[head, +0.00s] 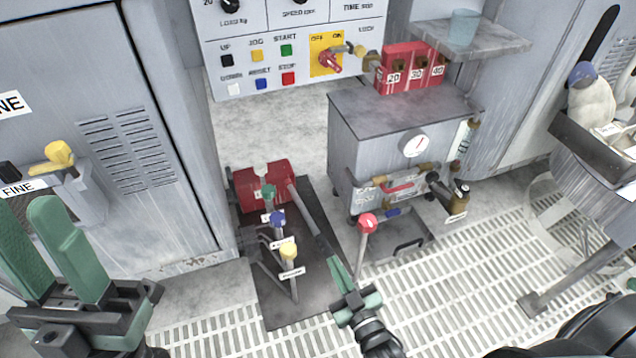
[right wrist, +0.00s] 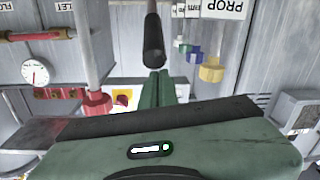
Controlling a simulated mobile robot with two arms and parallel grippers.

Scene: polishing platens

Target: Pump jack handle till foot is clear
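The red floor jack (head: 247,187) stands on a dark plate between the cabinets. Its grey handle (head: 304,207) slopes down toward me and ends in a dark grip, which also shows in the right wrist view (right wrist: 153,40). My right gripper (head: 338,270) is at the grip's end, its green fingers close together. In the right wrist view the fingertips (right wrist: 156,78) meet or nearly meet the grip's end. I cannot tell whether they touch it. My left gripper (head: 48,235) is open and empty at the left, away from the jack. I cannot make out the foot.
Levers with green (head: 269,192), blue (head: 277,218) and yellow (head: 289,251) knobs stand beside the handle. A red-knobbed lever (head: 367,223) stands close on its right. A grey gauge cabinet (head: 345,150) is behind. Floor grating (head: 450,290) is open at the front right.

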